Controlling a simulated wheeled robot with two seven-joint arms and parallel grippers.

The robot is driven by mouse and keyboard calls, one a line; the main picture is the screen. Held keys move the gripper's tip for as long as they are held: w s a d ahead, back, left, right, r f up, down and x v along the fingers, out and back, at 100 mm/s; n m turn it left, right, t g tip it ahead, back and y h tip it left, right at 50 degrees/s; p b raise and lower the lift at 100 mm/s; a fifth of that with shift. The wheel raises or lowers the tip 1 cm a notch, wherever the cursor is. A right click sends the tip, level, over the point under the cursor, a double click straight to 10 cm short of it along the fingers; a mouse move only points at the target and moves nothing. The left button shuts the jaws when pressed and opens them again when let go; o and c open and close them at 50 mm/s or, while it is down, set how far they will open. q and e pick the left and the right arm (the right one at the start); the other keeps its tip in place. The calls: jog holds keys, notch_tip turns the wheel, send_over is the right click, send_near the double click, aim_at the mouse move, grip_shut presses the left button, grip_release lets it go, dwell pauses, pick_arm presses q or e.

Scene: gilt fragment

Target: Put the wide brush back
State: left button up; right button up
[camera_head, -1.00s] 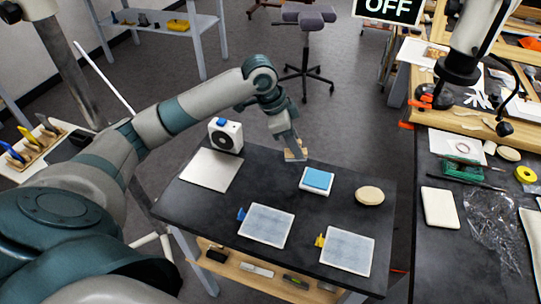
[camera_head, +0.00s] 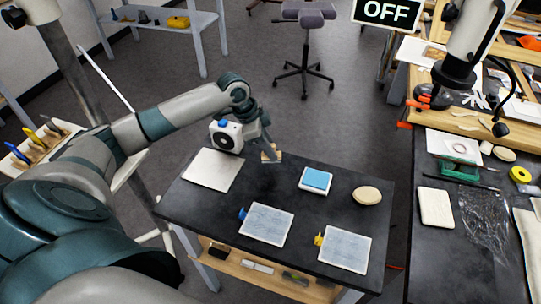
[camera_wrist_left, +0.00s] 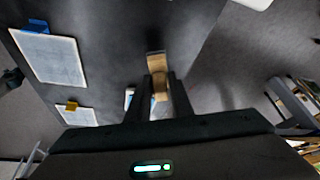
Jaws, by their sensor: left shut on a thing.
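My left gripper (camera_head: 268,146) is shut on the wide brush (camera_head: 271,155), a pale wooden piece held above the far edge of the dark table. In the left wrist view the brush (camera_wrist_left: 157,72) sits between the two dark fingers of the left gripper (camera_wrist_left: 160,92), its light brown body pointing away from the wrist. The fingers hide part of it. My right gripper is not in view.
The dark table (camera_head: 310,220) bears a pale sheet (camera_head: 213,170), a white fan-like device (camera_head: 227,136), a blue-topped block (camera_head: 317,180), an oval pad (camera_head: 367,195) and two bluish panels. A rack with several coloured-handled tools (camera_head: 42,143) stands at left. A cluttered bench is at right.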

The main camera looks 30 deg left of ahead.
pick_arm(q)
notch_tip(320, 180, down, 3)
jog(key=shift+r+p, duration=0.1)
jog(key=shift+p, duration=0.55)
jog(key=shift+f, duration=0.3)
jog(key=o, duration=0.9)
jog(key=shift+f, duration=0.1)
jog(key=b+v, duration=0.3)
jog(key=v, duration=0.9)
jog(key=shift+r, duration=0.2)
